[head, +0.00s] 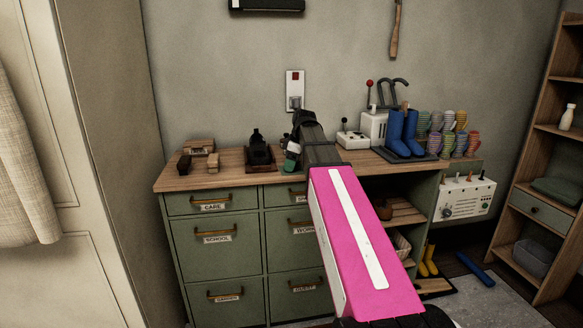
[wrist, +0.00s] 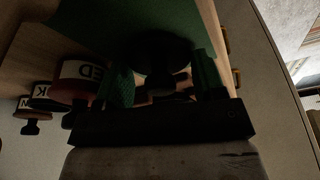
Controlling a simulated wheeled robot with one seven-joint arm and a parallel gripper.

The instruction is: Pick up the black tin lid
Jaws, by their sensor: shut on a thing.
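In the wrist view my gripper (wrist: 163,84) has its two green-padded fingers shut on the knob of a dark round lid, the black tin lid (wrist: 152,50). The lid is in deep shadow, so its outline is unclear. I cannot tell whether it rests on something or hangs free. In the head view my gripper (head: 292,158) points down at the back middle of the wooden bench top. The lid cannot be made out there.
Labelled tins (wrist: 78,80) with dark knobs stand left of my fingers in the wrist view. In the head view, brushes (head: 199,146) and a black stand (head: 260,153) are left of my gripper. Blue boots (head: 403,135) and striped cups (head: 460,144) are on the right.

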